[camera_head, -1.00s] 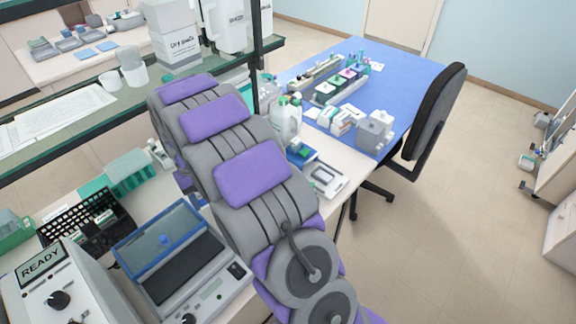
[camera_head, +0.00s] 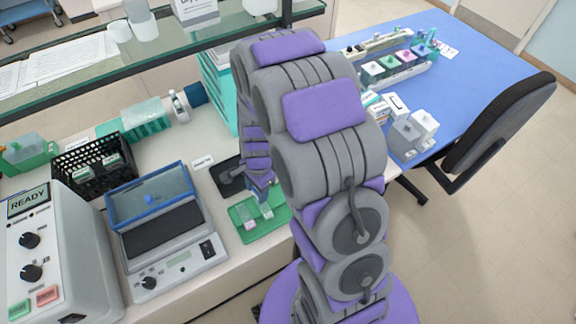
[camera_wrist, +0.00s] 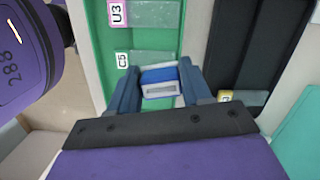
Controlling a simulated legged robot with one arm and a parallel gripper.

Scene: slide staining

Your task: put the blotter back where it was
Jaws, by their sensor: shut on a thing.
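My gripper (camera_wrist: 158,84) is shut on the blotter (camera_wrist: 160,74), a small block with blue and pale layers, in the wrist view. Just beyond it lies a green tray (camera_wrist: 194,40) with two glass slides, one labelled U3 (camera_wrist: 150,13) and one C5 (camera_wrist: 152,58). The blotter is over or close to the C5 slide's end of the tray; I cannot tell whether it touches. In the head view the green tray (camera_head: 275,226) is on the bench beside my arm, which largely hides the gripper and blotter.
A dark flat holder (camera_wrist: 240,62) with a labelled slide is right of the tray in the wrist view. In the head view a blue-lidded device (camera_head: 183,255), a black rack (camera_head: 72,180) and a READY machine (camera_head: 75,240) stand left. The glass shelf (camera_head: 190,43) crosses behind.

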